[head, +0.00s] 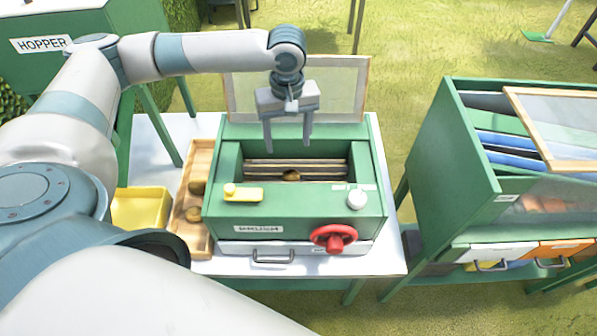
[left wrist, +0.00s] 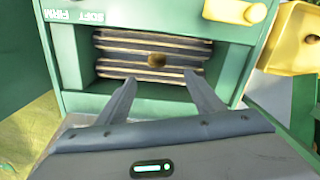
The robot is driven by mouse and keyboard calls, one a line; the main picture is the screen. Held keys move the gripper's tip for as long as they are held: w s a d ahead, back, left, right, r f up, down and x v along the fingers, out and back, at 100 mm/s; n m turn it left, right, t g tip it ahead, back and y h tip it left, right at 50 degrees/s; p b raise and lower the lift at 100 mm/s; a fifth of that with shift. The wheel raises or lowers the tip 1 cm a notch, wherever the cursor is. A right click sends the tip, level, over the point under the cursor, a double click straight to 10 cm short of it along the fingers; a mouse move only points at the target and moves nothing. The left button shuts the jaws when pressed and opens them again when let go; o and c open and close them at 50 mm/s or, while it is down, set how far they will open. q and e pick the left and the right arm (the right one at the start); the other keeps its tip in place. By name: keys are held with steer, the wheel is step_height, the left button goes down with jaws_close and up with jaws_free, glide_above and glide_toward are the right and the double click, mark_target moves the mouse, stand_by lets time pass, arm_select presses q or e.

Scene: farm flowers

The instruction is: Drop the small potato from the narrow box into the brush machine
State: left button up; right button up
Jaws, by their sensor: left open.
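The green brush machine (head: 300,222) stands on the white table, its top opening showing brown brush rollers (head: 325,168). A small brown potato (head: 291,175) lies on the rollers; it also shows in the left wrist view (left wrist: 157,60). My left gripper (head: 288,146) is above the opening, pointing down, open and empty, with the potato below it and apart from it. The narrow wooden box (head: 207,158) stands left of the machine with brown potatoes (head: 193,214) in it. My right gripper is not in view.
A yellow tray (head: 140,208) sits left of the narrow box. The machine's clear lid (head: 345,95) stands raised behind the opening. A red crank (head: 334,238) is on its front. A green cabinet (head: 430,140) stands to the right, a hopper (head: 70,50) at back left.

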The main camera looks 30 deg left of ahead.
arm_select(q)
step_height(320, 180, up, 17)
steer(key=b, duration=0.3)
steer(key=shift+d+f, duration=0.1)
steer(key=shift+f, duration=0.05)
stand_by(1.0)
